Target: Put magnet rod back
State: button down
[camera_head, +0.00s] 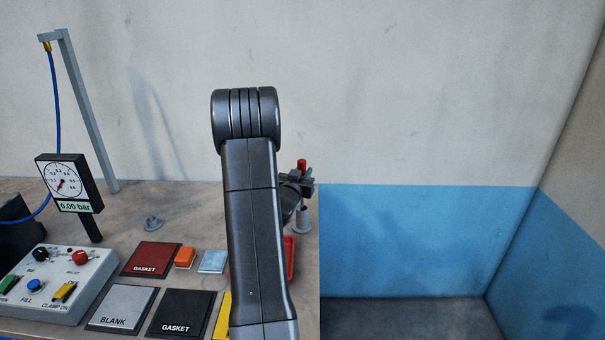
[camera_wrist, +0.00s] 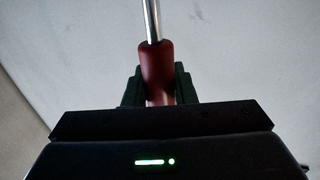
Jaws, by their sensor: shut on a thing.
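The magnet rod (camera_wrist: 156,58) has a dark red handle and a shiny metal shaft. My gripper (camera_wrist: 160,88) is shut on the red handle in the wrist view, and the shaft runs away towards the top of that picture. In the head view the red end of the rod (camera_head: 301,165) sticks up above my gripper (camera_head: 308,181), behind my arm at the table's right end. A grey upright cylinder (camera_head: 303,219) shows just below the gripper. I cannot tell whether the rod touches it or is inside it. Most of the shaft is hidden in the head view.
A red tray (camera_head: 291,257) is partly hidden behind my arm. Gasket plates (camera_head: 151,259), a blank plate (camera_head: 121,307), an orange block (camera_head: 185,257) and a control box (camera_head: 58,282) lie left of my arm. A pressure gauge (camera_head: 67,183) stands at the left. The table ends right of the cylinder.

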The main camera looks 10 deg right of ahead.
aim_at(301, 163)
jog(key=c, duration=1.2)
grip_release()
jog(key=shift+f, duration=0.1)
jog(key=b+v, duration=0.3)
jog(key=v, duration=0.9)
jog(key=p+x, duration=0.3)
jog(key=x, duration=0.9)
jog(key=shift+w+d, duration=0.15)
jog(key=shift+r, duration=1.35)
